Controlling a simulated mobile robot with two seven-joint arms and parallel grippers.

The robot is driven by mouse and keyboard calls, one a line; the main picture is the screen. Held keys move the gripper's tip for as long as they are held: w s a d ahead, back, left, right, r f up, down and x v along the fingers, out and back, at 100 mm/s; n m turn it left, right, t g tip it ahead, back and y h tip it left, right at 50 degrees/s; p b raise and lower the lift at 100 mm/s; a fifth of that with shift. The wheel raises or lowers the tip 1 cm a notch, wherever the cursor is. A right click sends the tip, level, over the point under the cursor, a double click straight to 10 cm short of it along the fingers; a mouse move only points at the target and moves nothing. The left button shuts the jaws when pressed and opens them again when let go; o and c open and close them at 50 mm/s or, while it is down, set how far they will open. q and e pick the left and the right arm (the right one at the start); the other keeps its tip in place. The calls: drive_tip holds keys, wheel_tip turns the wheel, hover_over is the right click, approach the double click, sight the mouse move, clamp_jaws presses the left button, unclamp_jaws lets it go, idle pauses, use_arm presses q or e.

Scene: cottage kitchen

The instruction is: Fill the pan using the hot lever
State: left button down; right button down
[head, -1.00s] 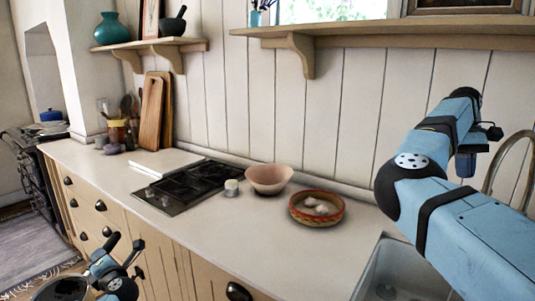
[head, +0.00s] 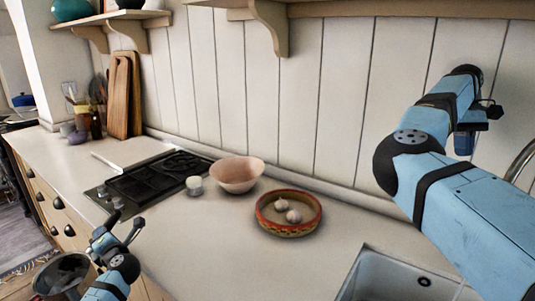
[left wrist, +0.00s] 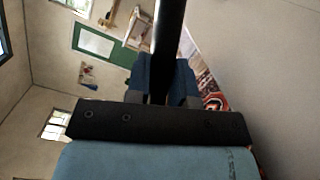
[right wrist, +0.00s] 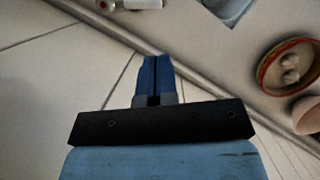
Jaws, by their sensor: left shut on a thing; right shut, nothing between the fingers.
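The dark pan (head: 65,275) is at the lower left of the head view, in front of the counter. My left gripper (head: 110,238) is shut on its handle; the black handle (left wrist: 170,35) runs between the fingers in the left wrist view. My right gripper (head: 465,143) is raised near the wall on the right. Its blue fingers (right wrist: 155,78) are shut and empty. A curved metal tap (head: 522,160) is cut by the right edge. A round fitting with a red mark (right wrist: 103,5) sits at the right wrist view's top edge, possibly the hot lever.
The white sink (head: 385,285) is set into the counter at the lower right. A patterned bowl with garlic (head: 263,225), a pink bowl (head: 237,172), a small candle-like jar (head: 194,186) and a black hob (head: 150,180) are on the counter. A shelf (head: 370,12) runs above.

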use_arm(q)
drive_tip(key=shift+w, duration=0.1)
drive_tip(key=shift+d+r, duration=0.1)
drive_tip(key=shift+r, duration=0.2)
use_arm(e)
drive_tip(key=x, duration=0.9)
drive_tip(key=shift+f, duration=0.4)
drive_tip(key=shift+s, duration=0.15)
drive_tip(key=shift+d, duration=0.1)
